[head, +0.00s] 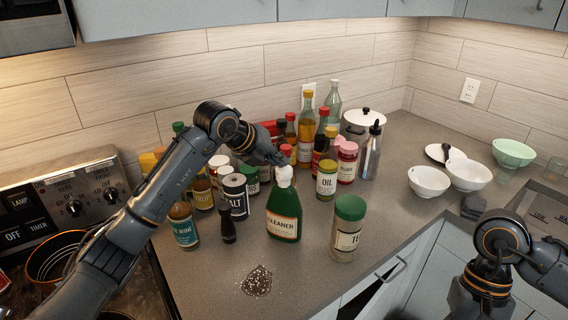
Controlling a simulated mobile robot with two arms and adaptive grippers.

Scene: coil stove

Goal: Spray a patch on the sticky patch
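The green cleaner bottle (284,214) with a white spray head stands upright on the grey counter. The sticky patch (257,282) is a dark brown spot with white specks on the counter, in front of the bottle and a little to its left. My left gripper (279,157) is at the bottle's white top, coming in from behind and the left. Its fingers are small and partly hidden, so I cannot tell whether they are open or touch the bottle. My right arm is at the lower right, with its gripper out of the picture.
Several bottles and jars crowd the counter behind the cleaner. A green-lidded jar (347,230) stands close on its right, and a dark pepper mill (228,225) on its left. White bowls (429,181) sit at the right. The stove (75,215) is at the left. The counter around the patch is clear.

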